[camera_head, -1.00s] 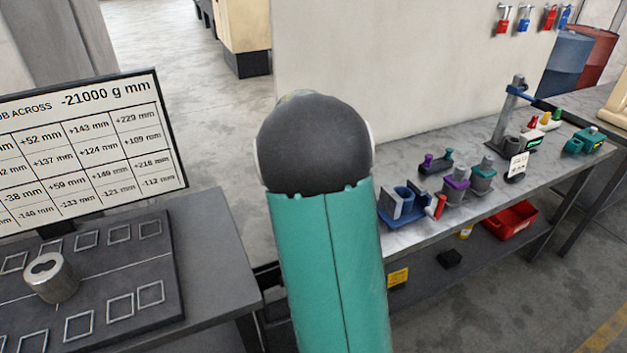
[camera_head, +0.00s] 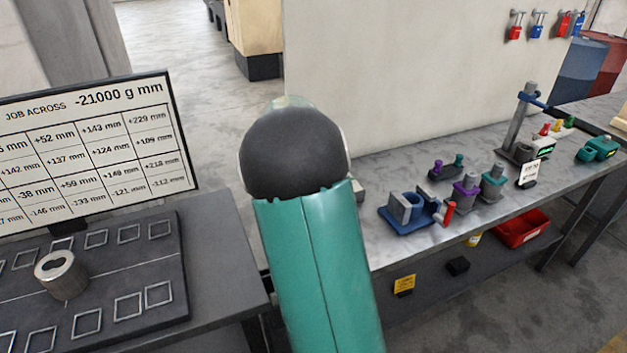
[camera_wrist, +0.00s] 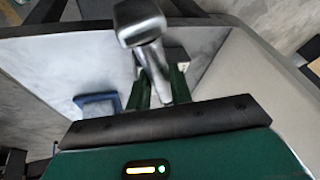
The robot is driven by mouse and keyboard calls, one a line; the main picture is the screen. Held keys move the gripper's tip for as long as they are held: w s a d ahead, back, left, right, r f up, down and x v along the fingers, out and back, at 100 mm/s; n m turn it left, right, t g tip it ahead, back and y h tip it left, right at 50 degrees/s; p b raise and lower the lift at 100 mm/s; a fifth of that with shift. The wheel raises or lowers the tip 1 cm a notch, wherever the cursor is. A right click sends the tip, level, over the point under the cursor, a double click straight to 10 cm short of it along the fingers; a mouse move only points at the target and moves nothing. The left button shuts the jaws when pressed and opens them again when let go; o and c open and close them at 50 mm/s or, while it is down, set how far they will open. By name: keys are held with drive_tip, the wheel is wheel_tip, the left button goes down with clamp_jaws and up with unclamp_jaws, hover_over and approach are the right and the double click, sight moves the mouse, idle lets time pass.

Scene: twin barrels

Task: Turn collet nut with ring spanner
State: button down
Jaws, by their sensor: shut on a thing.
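My gripper (camera_wrist: 160,88) shows in the wrist view, its two green fingers shut on a grey metal tool (camera_wrist: 151,55). The tool has a slim shaft and a blocky head; I cannot tell from this angle whether it is the ring spanner. It is held above a pale bench top, apart from the blue thing (camera_wrist: 97,104) below. In the head view my own arm hides the gripper and the tool. A blue fixture (camera_head: 404,212) with grey parts stands on the right-hand bench. I cannot pick out the collet nut for certain.
Purple (camera_head: 463,194) and teal (camera_head: 492,182) holders and a post stand (camera_head: 522,125) occupy the right-hand bench (camera_head: 400,252). A red bin (camera_head: 521,228) sits below. On the left, a silver cylinder (camera_head: 61,275) stands on a dark marked board (camera_head: 150,262), before a number sign (camera_head: 100,150).

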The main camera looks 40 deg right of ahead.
drive_tip(key=shift+w+m+g, duration=0.3)
drive_tip(key=shift+w+m, duration=0.2)
drive_tip(key=shift+w, duration=0.2)
drive_tip(key=shift+w+d+m, duration=0.1)
drive_tip(key=shift+w+m, duration=0.3)
drive_tip(key=shift+m, duration=0.1)
drive_tip(key=shift+w, duration=0.1)
drive_tip(key=shift+w+d+m+g+h, duration=0.15)
drive_tip(key=shift+w+m+g, duration=0.15)
drive_tip(key=shift+w+m, duration=0.2)
drive_tip(key=shift+w+d+m+g+h, duration=0.15)
drive_tip(key=shift+w+m+g, duration=0.15)
drive_tip(key=shift+w+m, duration=0.2)
drive_tip(key=shift+s+a, duration=0.15)
drive_tip(key=shift+s+n, duration=0.2)
drive_tip(key=shift+n, duration=0.1)
drive_tip(key=shift+r, duration=0.1)
